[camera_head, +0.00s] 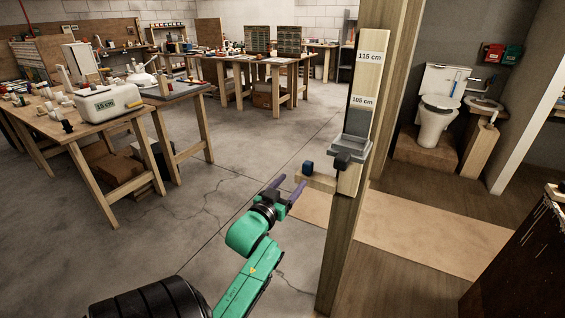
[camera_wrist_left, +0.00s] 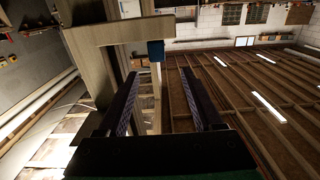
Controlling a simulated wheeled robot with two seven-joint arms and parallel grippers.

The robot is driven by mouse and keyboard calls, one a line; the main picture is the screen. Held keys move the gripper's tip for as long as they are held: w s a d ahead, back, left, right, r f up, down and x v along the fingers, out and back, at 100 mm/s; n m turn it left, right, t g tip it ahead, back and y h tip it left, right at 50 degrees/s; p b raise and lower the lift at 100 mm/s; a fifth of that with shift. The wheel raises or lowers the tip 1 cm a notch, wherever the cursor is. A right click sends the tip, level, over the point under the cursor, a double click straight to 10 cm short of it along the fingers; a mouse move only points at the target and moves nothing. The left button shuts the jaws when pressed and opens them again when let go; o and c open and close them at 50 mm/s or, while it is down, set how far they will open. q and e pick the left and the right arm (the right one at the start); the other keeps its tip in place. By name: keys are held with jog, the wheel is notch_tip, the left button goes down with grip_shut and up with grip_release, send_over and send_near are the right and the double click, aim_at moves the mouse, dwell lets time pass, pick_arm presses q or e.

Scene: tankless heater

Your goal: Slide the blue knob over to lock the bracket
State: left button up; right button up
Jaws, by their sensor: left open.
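My right gripper is not in view.
The wooden post (camera_head: 348,240) stands close to my left arm, with a height scale (camera_head: 367,80) marked 115 cm and 105 cm. Cluttered workbenches (camera_head: 85,130) stand at the left and back. A toilet (camera_head: 437,105) is at the right. The floor left of the post is clear.

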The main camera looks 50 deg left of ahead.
pick_arm(q)
jog(key=v, duration=0.5)
jog(key=shift+f, duration=0.1)
jog(key=s+d+f+m+g+h+p, duration=0.1)
jog(key=d+f+g, duration=0.2)
jog(key=f, duration=0.9)
jog(key=s+d+f+g+h+p, duration=0.1)
jog(key=s+d+f+g+h, duration=0.15)
jog(key=f, duration=0.85)
jog(key=d+f+m+g+h+p, duration=0.15)
jog(key=d+f, duration=0.25)
jog(key=f, duration=0.8)
jog(key=s+d+f+m+g, duration=0.1)
jog(key=s+d+f+g, duration=0.1)
jog(key=s+f, duration=0.3)
jog(key=s+d+f+m+g, duration=0.1)
jog(key=s+f+g, duration=0.3)
jog(key=s, duration=0.8)
jog(key=s+d+f+m+g+p, duration=0.1)
jog(key=s+d+f+m+g, duration=0.1)
jog(key=s+f, duration=0.6)
jog(key=shift+s+d+g+h, duration=0.4)
jog(key=shift+s+d+g, duration=0.1)
jog(key=shift+s+d, duration=0.35)
